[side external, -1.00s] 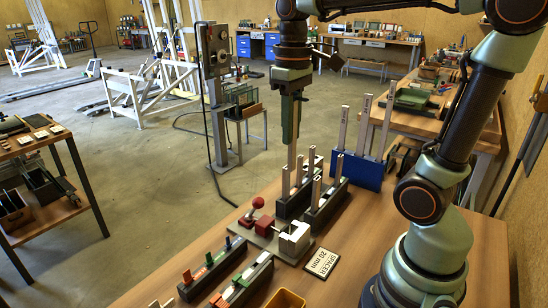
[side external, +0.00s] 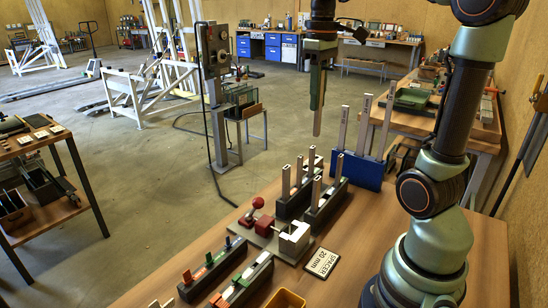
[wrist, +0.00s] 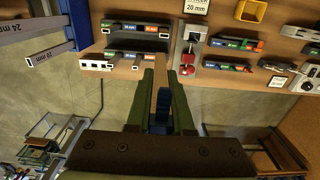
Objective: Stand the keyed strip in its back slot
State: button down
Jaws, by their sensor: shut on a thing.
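My gripper (side external: 317,106) is shut on the keyed strip (side external: 317,124), whose pale lower end hangs below the green fingers in the side view. The strip points down and is clear of the table. In the wrist view the tan strip (wrist: 160,72) sticks out past my gripper (wrist: 161,88), with a blue part between the fingers. Two dark slotted blocks, the rear one (side external: 287,210) and the front one (side external: 314,222), stand on the table below, with pale strips upright in them. I cannot tell which opening is the back slot.
A fixture with a red knob (side external: 258,202) and a white block is in front.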

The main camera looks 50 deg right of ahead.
jog(key=s+d, duration=0.2)
jog(key=d, duration=0.4)
notch_tip(320, 180, down, 14)
jog(key=shift+w+r, duration=0.2)
jog(key=shift+d, duration=0.1)
jog(key=shift+f, duration=2.85)
jog(key=shift+f, duration=3.1)
jog(key=c, duration=0.7)
grip_release()
